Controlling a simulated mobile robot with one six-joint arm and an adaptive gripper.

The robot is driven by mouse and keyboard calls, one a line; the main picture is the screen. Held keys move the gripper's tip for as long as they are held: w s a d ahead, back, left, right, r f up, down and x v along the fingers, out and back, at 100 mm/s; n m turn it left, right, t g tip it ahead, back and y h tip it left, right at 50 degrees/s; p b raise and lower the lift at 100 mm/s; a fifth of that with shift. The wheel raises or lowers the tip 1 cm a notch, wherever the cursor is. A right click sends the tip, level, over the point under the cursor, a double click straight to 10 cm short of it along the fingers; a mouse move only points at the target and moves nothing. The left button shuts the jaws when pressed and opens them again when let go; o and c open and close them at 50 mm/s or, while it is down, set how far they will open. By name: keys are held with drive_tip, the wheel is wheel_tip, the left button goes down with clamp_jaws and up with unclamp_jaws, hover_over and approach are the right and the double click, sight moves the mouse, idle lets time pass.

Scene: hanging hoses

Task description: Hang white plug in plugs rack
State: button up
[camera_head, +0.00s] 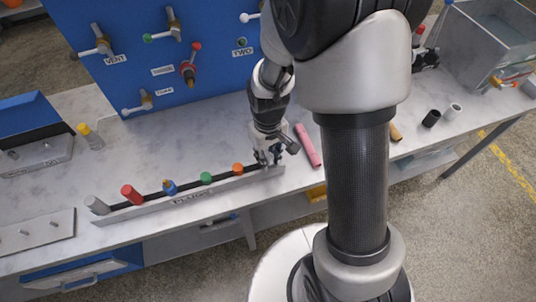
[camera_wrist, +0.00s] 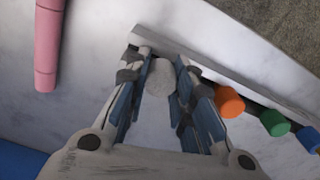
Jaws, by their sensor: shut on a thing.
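My gripper (camera_head: 268,158) is at the right end of the plugs rack (camera_head: 222,192), low over the bench. In the wrist view my gripper (camera_wrist: 166,62) is shut on the white plug (camera_wrist: 160,78), whose pale round end shows between the fingers. The plug is hidden by the fingers in the head view. The rack (camera_wrist: 245,65) runs past the fingertips in the wrist view. I cannot tell whether the plug touches the rack or sits in a slot. An orange plug (camera_head: 238,168) is the nearest one to my gripper, also seen in the wrist view (camera_wrist: 229,102).
The rack also holds green (camera_head: 206,178), blue (camera_head: 169,187), red (camera_head: 131,194) and grey (camera_head: 97,205) plugs leftward. A pink cylinder (camera_head: 308,145) lies right of my gripper. A blue panel (camera_head: 160,60) with valves stands behind. Bare bench lies between panel and rack.

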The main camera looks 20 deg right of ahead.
sight(268, 155)
drive_tip(key=o, duration=1)
wheel_tip(268, 155, up, 12)
idle(0.6)
